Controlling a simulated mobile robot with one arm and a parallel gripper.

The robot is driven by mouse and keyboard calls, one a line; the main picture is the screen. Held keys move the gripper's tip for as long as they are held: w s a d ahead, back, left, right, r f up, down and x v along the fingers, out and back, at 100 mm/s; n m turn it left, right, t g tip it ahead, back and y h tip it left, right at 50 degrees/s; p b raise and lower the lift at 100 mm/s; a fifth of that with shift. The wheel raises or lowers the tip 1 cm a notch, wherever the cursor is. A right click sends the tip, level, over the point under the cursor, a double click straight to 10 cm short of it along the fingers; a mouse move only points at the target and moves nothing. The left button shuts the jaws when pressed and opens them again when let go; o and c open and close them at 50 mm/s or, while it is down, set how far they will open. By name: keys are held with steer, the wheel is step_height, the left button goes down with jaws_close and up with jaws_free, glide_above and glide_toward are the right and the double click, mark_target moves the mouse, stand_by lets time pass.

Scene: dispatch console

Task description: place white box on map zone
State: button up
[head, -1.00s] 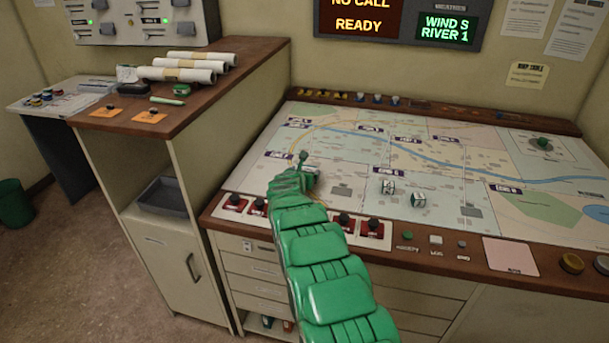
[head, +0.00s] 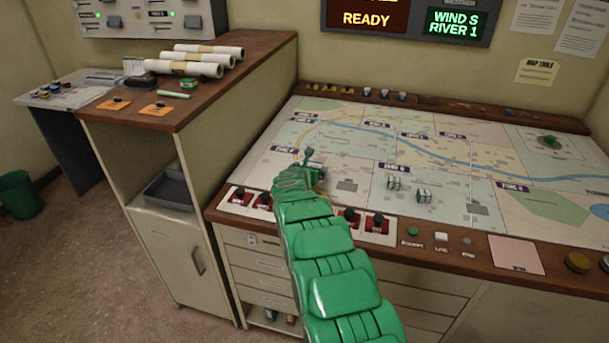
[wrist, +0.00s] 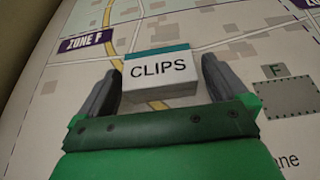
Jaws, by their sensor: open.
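A white box (wrist: 160,78) with a teal top edge and the word CLIPS lies on the map table (head: 450,165). In the wrist view it sits between the two fingers of my gripper (wrist: 157,68), which is open around it. In the head view my gripper (head: 308,165) is low over the left part of the map and mostly hides the box. The map is split into zones. A purple ZONE F label (wrist: 86,42) is left of the box, and a grey rectangle marked F (wrist: 285,97) is to its right.
Red switch panels (head: 240,197) and buttons line the front edge. A taller cabinet (head: 190,120) with paper rolls stands left. The map's middle is mostly clear.

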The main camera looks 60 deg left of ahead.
steer(key=shift+v, duration=1.6)
steer(key=shift+s+d+r, duration=0.2)
steer(key=shift+s+d, duration=0.25)
steer(key=shift+s, duration=0.05)
steer(key=shift+v, duration=0.8)
steer(key=shift+s+d+r, duration=0.2)
steer(key=shift+d, duration=0.05)
steer(key=shift+v, duration=2.35)
